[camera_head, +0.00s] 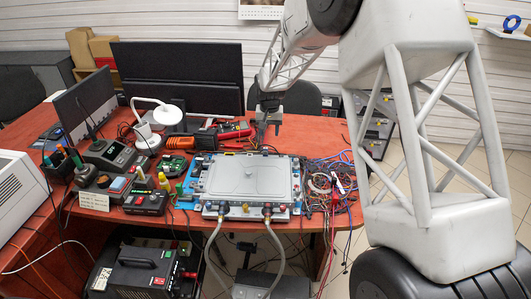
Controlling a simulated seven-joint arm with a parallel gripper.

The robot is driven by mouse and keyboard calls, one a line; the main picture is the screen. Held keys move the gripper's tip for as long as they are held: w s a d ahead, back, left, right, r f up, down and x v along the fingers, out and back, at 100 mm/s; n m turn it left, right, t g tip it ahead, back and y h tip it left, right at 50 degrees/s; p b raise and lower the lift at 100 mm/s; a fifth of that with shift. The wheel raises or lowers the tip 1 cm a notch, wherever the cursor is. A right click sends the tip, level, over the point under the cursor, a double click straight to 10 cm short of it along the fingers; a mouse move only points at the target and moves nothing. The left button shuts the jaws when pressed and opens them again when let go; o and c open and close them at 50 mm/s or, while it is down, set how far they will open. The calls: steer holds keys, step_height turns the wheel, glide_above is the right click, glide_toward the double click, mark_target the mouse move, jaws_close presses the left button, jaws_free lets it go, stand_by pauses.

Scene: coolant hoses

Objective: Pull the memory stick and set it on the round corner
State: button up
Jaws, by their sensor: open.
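My gripper (268,128) hangs open and pointing down, above the back edge of a blue-edged unit with a pale grey lid (248,178). I see nothing between its fingers, though they are small here. The unit lies flat on the red-brown bench, and two grey hoses (272,242) run down from its front. I cannot make out the memory stick; it is too small or hidden. I cannot tell which part is the round corner.
Tangled wires (328,180) lie right of the unit. A small black box with colored plugs (146,202), a green circuit board (173,166) and a red meter (234,129) are on the left and back. Dark panels (178,75) stand behind. Little of the bench (50,235) is clear.

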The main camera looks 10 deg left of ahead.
mark_target(265, 148)
steer(key=shift+w+a+f, duration=0.25)
steer(key=shift+a+f, duration=0.15)
steer(key=shift+f, duration=0.1)
steer(key=shift+w+a+f, duration=0.25)
steer(key=shift+a+f, duration=0.15)
steer(key=shift+f, duration=0.1)
steer(key=shift+f, duration=0.15)
steer(key=shift+f, duration=4.35)
steer(key=shift+c, duration=0.5)
jaws_close()
steer(key=shift+r, duration=0.35)
steer(key=shift+r, duration=0.35)
